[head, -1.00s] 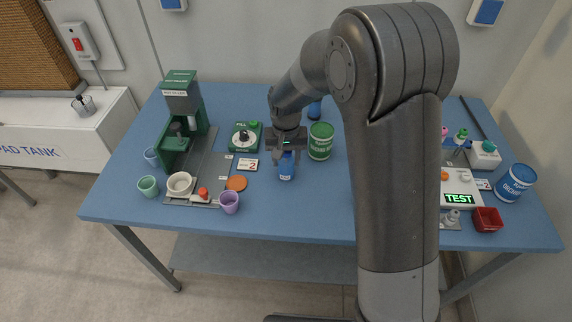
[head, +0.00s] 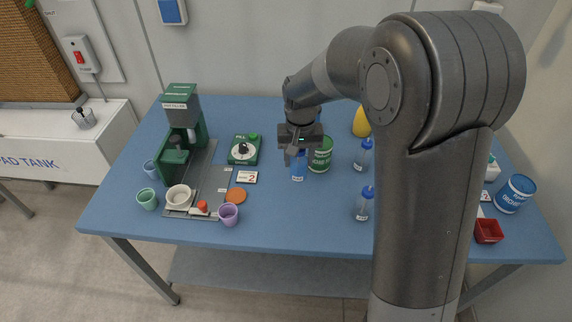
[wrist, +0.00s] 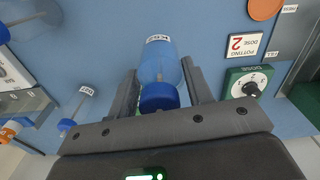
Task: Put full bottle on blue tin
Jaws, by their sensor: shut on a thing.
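My gripper (head: 299,152) points down over the middle of the blue table. It is shut on the full bottle (head: 298,172), which holds blue liquid and appears slightly raised. In the wrist view the bottle (wrist: 160,62) sits between the two fingers, its blue cap towards the camera. The blue tin (head: 515,193), with a white label, stands at the table's right end, well to the right of my gripper. A green tin (head: 320,156) stands just behind and right of the held bottle.
Two clear bottles with blue caps, one behind (head: 363,156) and one in front (head: 364,204), stand right of my gripper. A red tray (head: 488,231) lies near the blue tin. A green dispenser (head: 182,130), cups and a dial box (head: 244,150) are at left. My arm hides the right-centre.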

